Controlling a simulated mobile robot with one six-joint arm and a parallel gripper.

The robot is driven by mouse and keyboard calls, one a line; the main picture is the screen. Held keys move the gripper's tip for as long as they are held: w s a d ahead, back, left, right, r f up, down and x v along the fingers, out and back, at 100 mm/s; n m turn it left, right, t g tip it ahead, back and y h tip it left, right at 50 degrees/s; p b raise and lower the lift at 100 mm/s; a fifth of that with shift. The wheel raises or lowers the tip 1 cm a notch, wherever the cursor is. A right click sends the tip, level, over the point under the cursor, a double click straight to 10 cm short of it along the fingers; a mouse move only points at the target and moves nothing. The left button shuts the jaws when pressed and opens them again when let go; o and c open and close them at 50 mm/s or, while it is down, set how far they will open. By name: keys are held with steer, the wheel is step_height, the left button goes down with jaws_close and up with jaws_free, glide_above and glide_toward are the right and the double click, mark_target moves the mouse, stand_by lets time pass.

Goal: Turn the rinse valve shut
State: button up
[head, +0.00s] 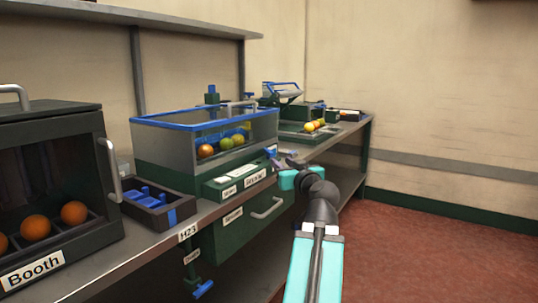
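A clear rinse tank (165,145) with a blue rim stands on a green base at the middle of the bench, with several fruits inside. A small blue handle (271,152) shows at the base's right front corner, above a label too small to read surely; it may be the rinse valve. My gripper (283,162) is just right of this handle, at the front of the tank base. Another blue handle (204,289) hangs on a pipe below the bench edge.
A dark booth (60,125) with oranges stands at the left. A dark tray (178,211) with blue pieces lies beside it. A drawer handle (267,208) sticks out below the tank. More fruit and equipment (285,92) stand farther back. The red floor at right is clear.

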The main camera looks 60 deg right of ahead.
mark_target(271, 153)
steer(key=shift+s+d, duration=0.1)
steer(key=shift+s, duration=0.05)
steer(key=shift+w+d+r+p, duration=0.15)
steer(key=shift+w+d+p, duration=0.05)
steer(key=shift+p, duration=0.65)
steer(key=p+x, duration=0.2)
steer(key=p, duration=0.3)
steer(key=shift+p, duration=0.35)
steer(key=x, duration=0.3)
steer(key=shift+w+d, duration=0.2)
steer(key=shift+d, duration=0.05)
steer(key=shift+b+x, duration=0.35)
steer(key=shift+x, duration=3.45)
jaws_close()
steer(key=shift+a+f, duration=0.15)
steer(key=shift+f, duration=0.05)
